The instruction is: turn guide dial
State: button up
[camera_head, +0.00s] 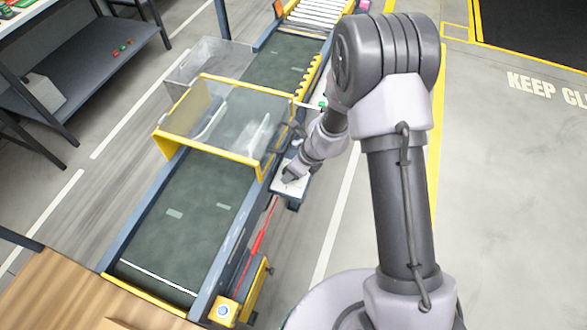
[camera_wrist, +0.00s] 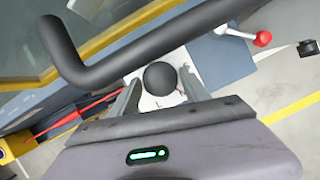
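A black round dial (camera_wrist: 160,78) stands on a white plate with small marks (camera_wrist: 150,103) in the wrist view. My gripper (camera_wrist: 162,77) points down at it, with one finger on each side of the dial. A small gap seems to show beside the dial, so the fingers look open around it; contact is not clear. In the head view my gripper (camera_head: 287,178) is over the white plate (camera_head: 291,188) at the conveyor's right side. The dial is hidden there by my gripper.
A conveyor (camera_head: 190,205) with a yellow-framed clear guard (camera_head: 205,115) runs beside the plate. A red rod (camera_head: 262,232) lies along its side. A red-ended lever (camera_wrist: 262,39) is near the dial. A yellow box with a blue button (camera_head: 224,311) stands at the near end. Floor right of the conveyor is clear.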

jog(key=shift+o, duration=1)
jog(key=p+v, duration=0.8)
jog(key=v, duration=0.9)
jog(key=shift+r, duration=0.25)
jog(key=shift+d, duration=0.15)
